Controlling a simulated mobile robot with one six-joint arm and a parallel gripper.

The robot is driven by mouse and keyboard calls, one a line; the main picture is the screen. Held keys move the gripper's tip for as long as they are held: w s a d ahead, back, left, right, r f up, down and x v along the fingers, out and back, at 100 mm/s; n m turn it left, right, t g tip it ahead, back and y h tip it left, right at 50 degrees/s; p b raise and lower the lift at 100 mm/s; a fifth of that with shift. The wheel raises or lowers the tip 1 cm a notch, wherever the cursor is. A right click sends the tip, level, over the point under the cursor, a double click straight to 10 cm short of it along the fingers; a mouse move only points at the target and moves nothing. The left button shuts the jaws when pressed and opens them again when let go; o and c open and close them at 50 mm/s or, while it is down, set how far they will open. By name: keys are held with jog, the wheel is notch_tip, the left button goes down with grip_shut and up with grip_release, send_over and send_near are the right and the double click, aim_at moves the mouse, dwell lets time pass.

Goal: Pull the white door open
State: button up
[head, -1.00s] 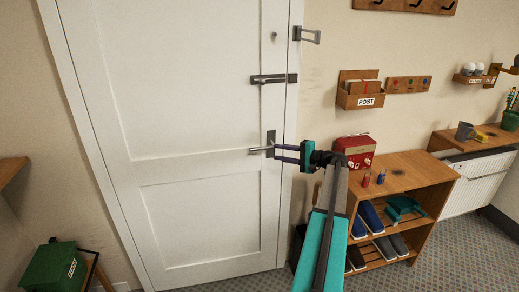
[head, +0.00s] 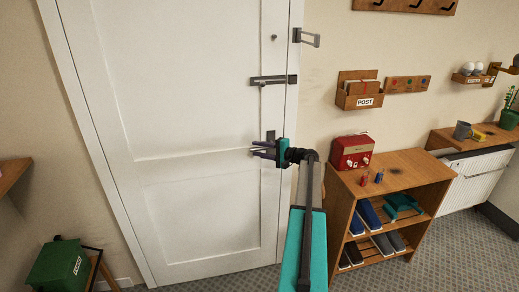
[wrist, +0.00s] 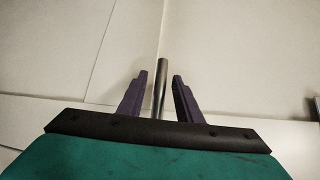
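The white door (head: 205,120) stands in its frame and looks shut. Its metal lever handle sits low near the right edge and is largely hidden by my gripper (head: 256,150) in the head view. In the wrist view the grey handle bar (wrist: 160,88) stands between the two dark purple fingers of my gripper (wrist: 161,78). Gaps show on both sides of the bar, so the fingers are open around it, not clamped. A metal slide bolt (head: 272,80) is above the handle, and a hinged latch (head: 307,38) is higher on the frame.
A wooden shoe shelf (head: 395,165) with a red box (head: 352,153) on top stands right of the door, close to my arm. A green box (head: 60,263) is at the lower left. Carpet is clear between them.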

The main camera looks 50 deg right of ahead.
grip_shut()
